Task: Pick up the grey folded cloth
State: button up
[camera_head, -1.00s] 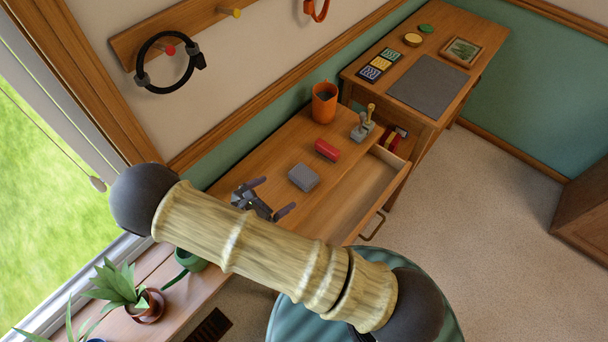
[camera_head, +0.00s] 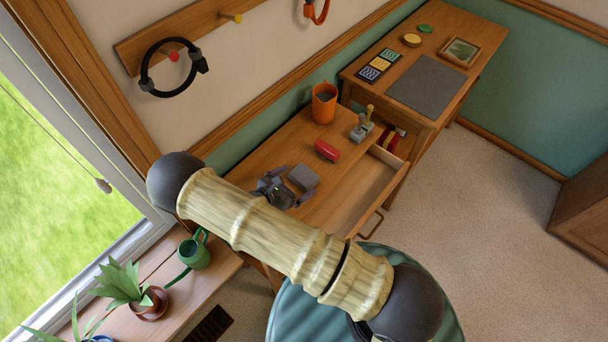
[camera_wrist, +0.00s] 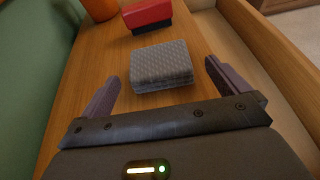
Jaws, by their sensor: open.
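The grey folded cloth (camera_wrist: 161,66) lies flat on the wooden desk top, with a woven texture on its upper face. In the head view the cloth (camera_head: 303,177) is partly hidden by my gripper (camera_head: 296,181). In the wrist view my gripper (camera_wrist: 160,80) is open and empty. Its two purple-grey fingers stand apart to the left and right of the cloth's near end. Most of the cloth lies beyond the fingertips, roughly centred between them. I see no contact between the fingers and the cloth.
A red block-like object (camera_wrist: 147,15) lies just beyond the cloth. An orange mug (camera_head: 323,104) stands further back by the wall. An open drawer (camera_head: 383,178) is to the right. A grey metal item with a yellow knob (camera_head: 361,130) stands near the desk's far end.

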aim_at(304, 177)
jog(key=x, duration=0.2)
jog(key=shift+w+d+f, duration=0.15)
jog(key=shift+w+d, duration=0.1)
jog(key=shift+w, duration=0.05)
jog(key=shift+c, duration=0.2)
jog(key=c, duration=1)
